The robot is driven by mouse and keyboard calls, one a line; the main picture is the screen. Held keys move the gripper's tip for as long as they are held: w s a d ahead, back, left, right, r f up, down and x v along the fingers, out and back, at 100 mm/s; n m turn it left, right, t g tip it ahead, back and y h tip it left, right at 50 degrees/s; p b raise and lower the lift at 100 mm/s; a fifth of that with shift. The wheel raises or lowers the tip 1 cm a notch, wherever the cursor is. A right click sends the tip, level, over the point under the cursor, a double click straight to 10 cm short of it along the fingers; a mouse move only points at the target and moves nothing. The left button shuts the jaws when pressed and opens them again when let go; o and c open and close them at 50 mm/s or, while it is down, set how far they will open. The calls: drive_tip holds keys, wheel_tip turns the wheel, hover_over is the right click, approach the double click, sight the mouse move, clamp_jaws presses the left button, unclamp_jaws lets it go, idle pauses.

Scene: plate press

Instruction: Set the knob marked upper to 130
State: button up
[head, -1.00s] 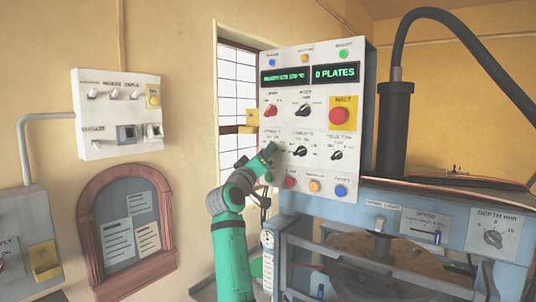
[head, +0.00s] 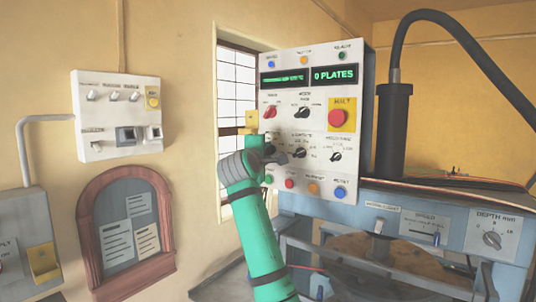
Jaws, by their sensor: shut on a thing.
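The white control panel (head: 317,120) stands in the middle of the head view. Its lower knob row shows a middle black knob (head: 298,153) and a right black knob (head: 336,157). My gripper (head: 279,156) is at the left end of this row, shut on a knob there. My gripper and wrist hide that knob, its pointer and its scale, so its setting cannot be read. The small green text on the left display (head: 285,77) is too blurred to read surely; the right display (head: 334,74) reads 0 PLATES.
A red knob (head: 269,112) and a black mode knob (head: 302,112) sit above my gripper, with the red HALT button (head: 337,118) to the right. Coloured buttons, including a red one (head: 289,183), lie close below. The blue press (head: 440,236) stands at lower right.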

drive_tip(key=shift+a+r+n+g, duration=0.1)
drive_tip(key=shift+n+g, duration=0.6)
drive_tip(key=shift+n, duration=1)
drive_tip(key=o, duration=1.1)
drive_tip(key=shift+c, duration=0.2)
drive_tip(key=shift+s, duration=0.1)
